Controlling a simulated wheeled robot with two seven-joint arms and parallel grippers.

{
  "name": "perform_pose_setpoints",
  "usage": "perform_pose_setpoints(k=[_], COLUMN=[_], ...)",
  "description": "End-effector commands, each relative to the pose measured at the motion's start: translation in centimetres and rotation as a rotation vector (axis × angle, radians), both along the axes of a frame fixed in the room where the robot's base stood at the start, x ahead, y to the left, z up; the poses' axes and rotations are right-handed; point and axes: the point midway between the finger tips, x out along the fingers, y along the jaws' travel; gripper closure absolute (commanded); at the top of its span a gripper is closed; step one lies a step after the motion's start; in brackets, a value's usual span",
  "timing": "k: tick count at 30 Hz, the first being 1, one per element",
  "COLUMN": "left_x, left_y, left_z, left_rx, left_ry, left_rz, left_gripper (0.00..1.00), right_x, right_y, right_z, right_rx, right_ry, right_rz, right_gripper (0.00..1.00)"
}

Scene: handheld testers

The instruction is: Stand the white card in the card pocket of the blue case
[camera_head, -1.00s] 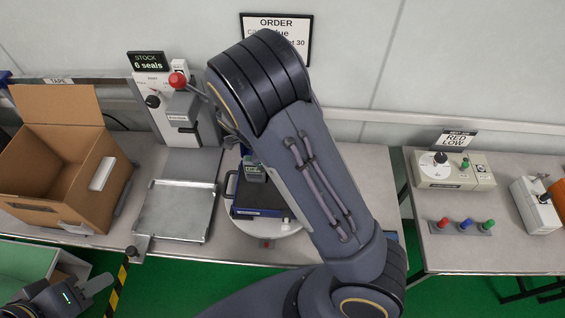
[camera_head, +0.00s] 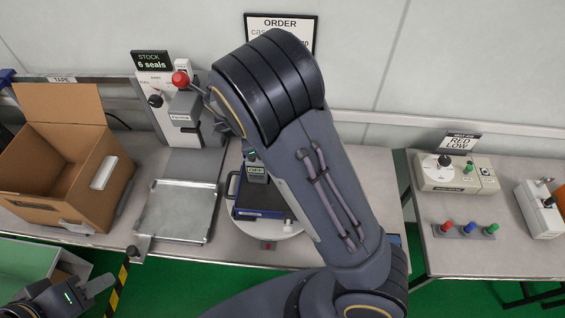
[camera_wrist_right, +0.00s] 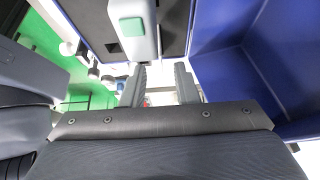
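The blue case (camera_head: 262,212) lies open on a round white stand (camera_head: 285,231) in the middle of the bench, partly covered by my right arm. A grey tester with a green screen (camera_head: 256,171) is at the case. In the right wrist view the tester (camera_wrist_right: 133,28) is at the top and the case's blue walls (camera_wrist_right: 225,65) are at right. My left gripper (camera_head: 98,287) is at lower left, away from the case. I cannot make out the white card.
A metal tray (camera_head: 177,210) lies left of the case, with an open cardboard box (camera_head: 55,180) farther left. A press with a red knob (camera_head: 180,79) stands behind the tray. A side table at right holds a control box (camera_head: 450,175) and coloured plugs (camera_head: 466,229).

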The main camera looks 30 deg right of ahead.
Motion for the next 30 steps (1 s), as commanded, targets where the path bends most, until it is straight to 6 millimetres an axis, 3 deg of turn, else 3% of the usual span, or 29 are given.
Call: perform_pose_setpoints(k=[7, 24, 30], left_x=[0.0, 0.0, 0.0], left_y=[0.0, 0.0, 0.0], left_z=[-0.2, -0.1, -0.1], left_rx=[0.0, 0.0, 0.0], left_ry=[0.0, 0.0, 0.0], left_rz=[0.0, 0.0, 0.0], left_gripper=[0.64, 0.64, 0.64], right_x=[0.6, 0.5, -1.7], right_y=[1.0, 1.0, 0.1], right_z=[2.1, 2.2, 2.8], right_rx=[0.0, 0.008, 0.235], right_ry=[0.0, 0.004, 0.061], right_rz=[0.0, 0.003, 0.139], right_gripper=[0.73, 0.73, 0.73])
